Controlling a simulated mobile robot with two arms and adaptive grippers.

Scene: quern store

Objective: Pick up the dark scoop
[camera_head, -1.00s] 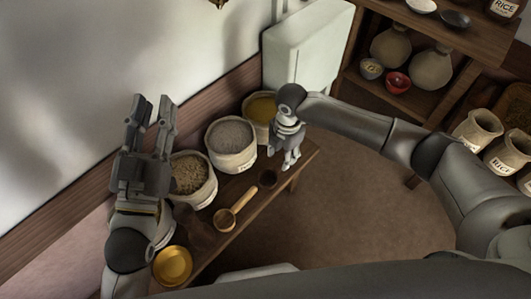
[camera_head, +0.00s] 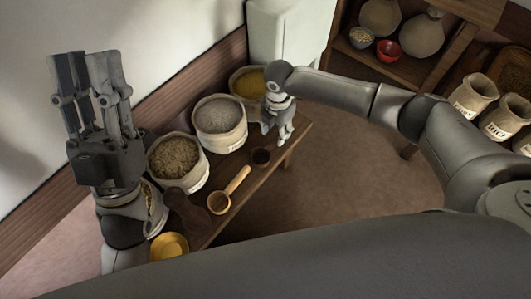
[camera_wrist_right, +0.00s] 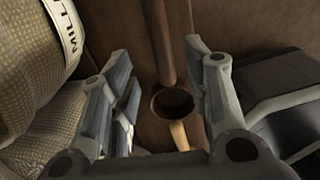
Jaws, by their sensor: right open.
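The dark scoop (camera_head: 261,157) lies on the wooden bench; the head view shows mainly its small round bowl. In the right wrist view its bowl (camera_wrist_right: 172,102) and dark handle (camera_wrist_right: 160,42) lie below, with the handle running to the top edge. My right gripper (camera_head: 275,136) points down above the bench, close to the scoop's handle side. In its wrist view its open fingers (camera_wrist_right: 155,58) stand on either side of the handle, apart from it. My left gripper (camera_head: 88,62) points up at the left, open and empty, away from the scoop.
A light wooden scoop (camera_head: 230,190) lies beside the dark one, its handle end close to the dark bowl. Filled sacks (camera_head: 219,125) line the bench's wall side. A yellow dish (camera_head: 169,246) sits at the near end. Shelves (camera_head: 455,75) stand right; open floor lies between.

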